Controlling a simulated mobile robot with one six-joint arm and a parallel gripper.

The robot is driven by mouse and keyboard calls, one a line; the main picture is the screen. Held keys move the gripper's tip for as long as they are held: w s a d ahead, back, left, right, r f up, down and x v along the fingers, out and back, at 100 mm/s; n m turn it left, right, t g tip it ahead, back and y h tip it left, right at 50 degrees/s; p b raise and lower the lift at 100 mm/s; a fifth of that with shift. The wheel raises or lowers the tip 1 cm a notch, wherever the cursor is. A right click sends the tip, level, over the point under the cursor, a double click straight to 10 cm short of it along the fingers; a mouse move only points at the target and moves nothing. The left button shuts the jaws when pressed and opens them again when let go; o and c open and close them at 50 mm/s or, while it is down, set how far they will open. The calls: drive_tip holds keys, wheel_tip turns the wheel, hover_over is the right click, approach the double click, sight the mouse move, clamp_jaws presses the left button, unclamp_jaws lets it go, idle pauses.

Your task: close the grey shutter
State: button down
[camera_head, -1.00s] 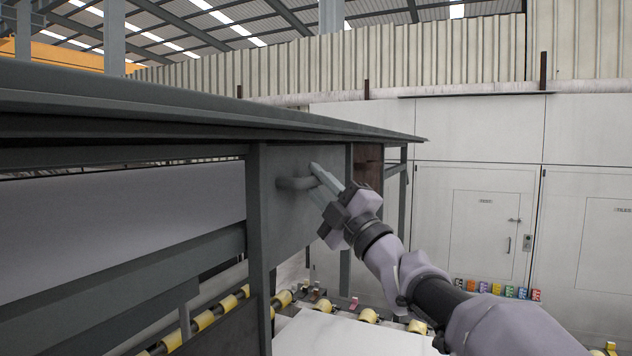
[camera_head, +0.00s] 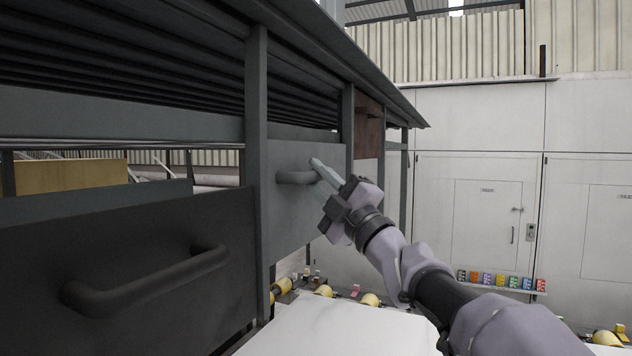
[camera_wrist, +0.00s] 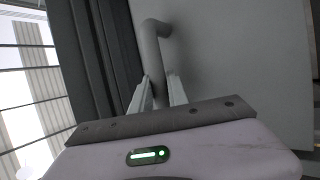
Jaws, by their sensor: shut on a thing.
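The grey shutter (camera_head: 292,222) is a flat upright panel between two dark grey posts under the slab in the head view. It carries a grey bar handle (camera_head: 294,178), which also shows in the wrist view (camera_wrist: 154,42). My gripper (camera_head: 321,174) is shut on this handle at its right end, reaching in from the lower right. In the wrist view its two fingers (camera_wrist: 160,92) lie on either side of the handle. Dark ribbing shows above the shutter's top edge. Part of its right side is behind the gripper.
A darker panel with its own bar handle (camera_head: 150,282) is at the left, close to me. A rust-brown panel (camera_head: 369,130) is farther right. Below are a pale slab (camera_head: 345,330) and yellow rollers (camera_head: 370,299). White cabinets stand behind, beyond open space at right.

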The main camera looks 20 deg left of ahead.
sight(301, 198)
wheel_tip(301, 198, down, 8)
drive_tip(key=b, duration=0.5)
drive_tip(key=shift+r+b, duration=0.2)
drive_tip(key=shift+b, duration=0.2)
drive_tip(key=shift+w+f, duration=0.15)
drive_tip(key=c, duration=1.6)
unclamp_jaws()
drive_tip(key=shift+o, duration=0.2)
drive_tip(key=shift+d, duration=0.1)
drive_tip(key=b+v, duration=0.4)
drive_tip(key=v, duration=1.3)
drive_tip(key=shift+d+f, duration=0.1)
